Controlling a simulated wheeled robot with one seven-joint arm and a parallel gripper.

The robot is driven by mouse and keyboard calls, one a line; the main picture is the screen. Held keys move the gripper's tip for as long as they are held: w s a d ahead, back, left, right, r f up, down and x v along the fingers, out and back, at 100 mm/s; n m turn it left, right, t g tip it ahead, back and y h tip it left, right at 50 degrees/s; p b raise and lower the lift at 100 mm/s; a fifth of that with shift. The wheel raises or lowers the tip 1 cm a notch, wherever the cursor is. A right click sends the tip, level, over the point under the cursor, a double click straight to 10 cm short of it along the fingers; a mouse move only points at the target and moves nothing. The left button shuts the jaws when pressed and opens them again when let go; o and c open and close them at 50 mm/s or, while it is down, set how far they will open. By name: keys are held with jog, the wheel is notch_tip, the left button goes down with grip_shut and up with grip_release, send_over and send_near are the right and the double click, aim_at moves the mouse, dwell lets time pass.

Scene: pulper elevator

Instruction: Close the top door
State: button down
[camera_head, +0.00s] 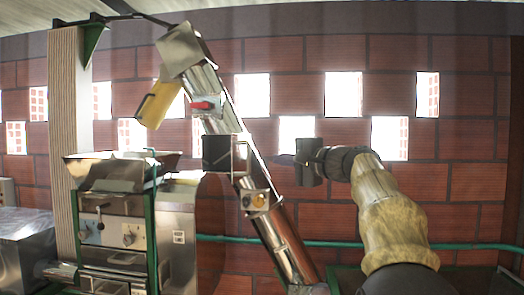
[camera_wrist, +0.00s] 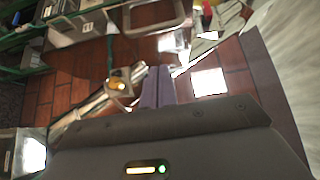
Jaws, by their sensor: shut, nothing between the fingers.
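A slanted metal elevator tube (camera_head: 275,245) rises to the upper left in the head view. High on it is a fitting with a red handle (camera_head: 203,105). Below it, an open square metal housing (camera_head: 222,153) with a frame stands out from the tube; I cannot tell which part is the top door. A lower fitting carries a yellow knob (camera_head: 258,200), also visible in the wrist view (camera_wrist: 120,86). My gripper (camera_head: 306,162) is right of the tube, apart from the housing. Its fingers (camera_wrist: 158,88) are together and empty.
A yellow chute (camera_head: 155,103) hangs left of the tube's top. A metal machine with a hopper (camera_head: 120,172) and green posts stands at left. A green pipe (camera_head: 350,244) runs along the brick wall (camera_head: 460,185). Open air separates my gripper from the tube.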

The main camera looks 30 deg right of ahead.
aim_at(247, 156)
jog(key=w+a+p, duration=0.1)
jog(key=a, duration=0.1)
jog(key=w+a+p, duration=0.1)
jog(key=w+a, duration=0.1)
jog(key=shift+w+f, duration=0.1)
jog(key=shift+w, duration=0.05)
jog(key=shift+a, duration=0.1)
jog(key=shift+a+h+b, duration=0.1)
jog(key=shift+h+b, duration=0.2)
